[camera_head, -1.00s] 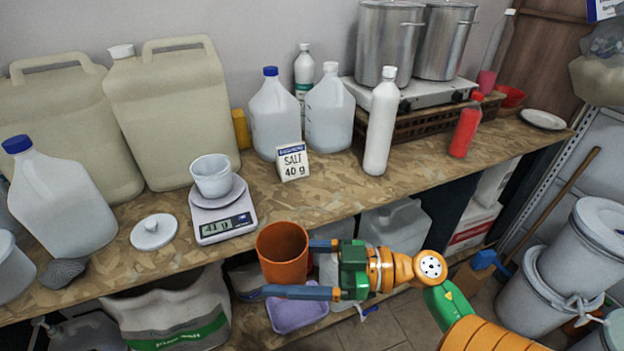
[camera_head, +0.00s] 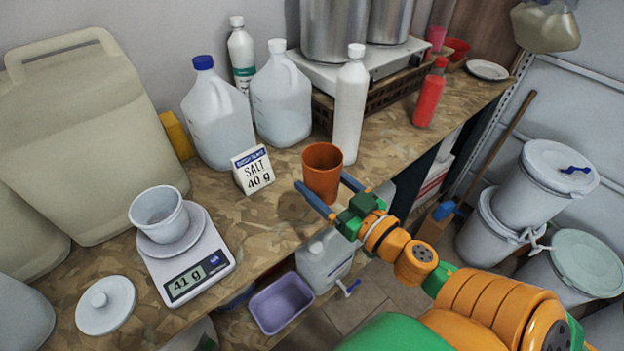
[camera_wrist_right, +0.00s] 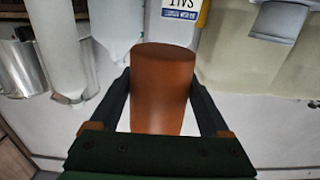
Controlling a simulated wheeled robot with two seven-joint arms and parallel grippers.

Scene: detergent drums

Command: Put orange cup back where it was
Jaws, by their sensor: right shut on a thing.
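The orange cup (camera_head: 322,172) is upright between the fingers of my right gripper (camera_head: 331,196), near the front part of the wooden counter, right of the salt sign. My right gripper is shut on it, with a finger on each side. In the right wrist view the cup (camera_wrist_right: 162,90) fills the space between the two dark fingers (camera_wrist_right: 162,105). I cannot tell whether its base touches the counter. My left gripper is not in view.
The salt sign (camera_head: 253,170) stands left of the cup and a white bottle (camera_head: 350,105) close behind it. A scale (camera_head: 188,262) reading 41 g holds a white cup (camera_head: 159,213). Jugs (camera_head: 217,120) stand behind. Bare counter (camera_head: 265,225) lies in front of the sign.

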